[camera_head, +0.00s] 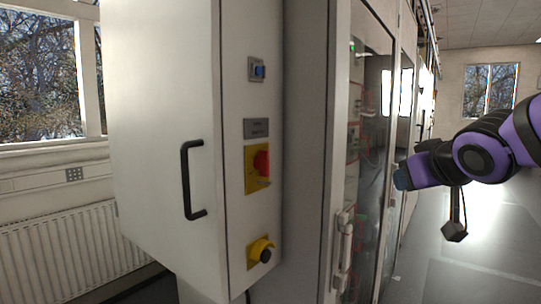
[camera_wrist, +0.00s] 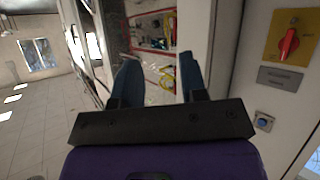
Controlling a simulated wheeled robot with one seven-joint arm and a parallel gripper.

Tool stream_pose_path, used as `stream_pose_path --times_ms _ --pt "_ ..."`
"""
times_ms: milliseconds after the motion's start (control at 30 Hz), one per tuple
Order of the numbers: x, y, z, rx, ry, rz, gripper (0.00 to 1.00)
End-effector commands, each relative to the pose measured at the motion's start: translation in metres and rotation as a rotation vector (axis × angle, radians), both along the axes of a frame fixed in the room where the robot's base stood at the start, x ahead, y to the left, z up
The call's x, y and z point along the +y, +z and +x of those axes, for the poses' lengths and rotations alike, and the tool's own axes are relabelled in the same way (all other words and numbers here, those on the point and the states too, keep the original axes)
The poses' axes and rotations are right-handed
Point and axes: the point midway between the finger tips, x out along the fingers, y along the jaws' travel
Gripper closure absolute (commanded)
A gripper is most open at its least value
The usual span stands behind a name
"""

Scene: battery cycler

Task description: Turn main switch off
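The main switch (camera_head: 261,162) is a red rotary knob on a yellow plate (camera_head: 251,184), on the narrow front of a white cabinet. It also shows at the upper right of the wrist view (camera_wrist: 288,43), where its handle looks roughly upright in the picture, slightly tilted. My gripper (camera_head: 401,178) is in the right part of the head view, well apart from the switch, in front of the glazed cabinets. In the wrist view, its two blue fingers (camera_wrist: 158,62) are spread with nothing between them. The switch lies to the right of the fingers, not between them.
A blue button (camera_head: 258,71) and a grey label (camera_head: 256,128) are above the switch; a yellow-and-black knob (camera_head: 261,251) is below. A black handle (camera_head: 190,180) juts from the cabinet's left side. The glazed cabinet (camera_head: 372,130) stands beside. Floor at right (camera_head: 480,225) is clear.

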Motion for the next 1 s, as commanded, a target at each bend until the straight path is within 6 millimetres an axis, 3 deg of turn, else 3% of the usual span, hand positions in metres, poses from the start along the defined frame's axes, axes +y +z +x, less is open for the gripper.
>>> stream_pose_path --times_ms 100,233,367,500,767,1000 --pt "0.029 0.010 0.038 -0.118 0.116 0.022 0.61" --pt "0.072 0.020 0.071 -0.242 0.293 0.080 0.61" --pt "0.118 0.023 0.090 -0.328 0.490 0.165 0.61" --pt "0.157 0.021 0.094 -0.370 0.677 0.260 0.61" --pt "0.186 0.018 0.093 -0.384 0.827 0.347 0.61" --pt "0.209 0.018 0.109 -0.384 0.830 0.349 0.61"
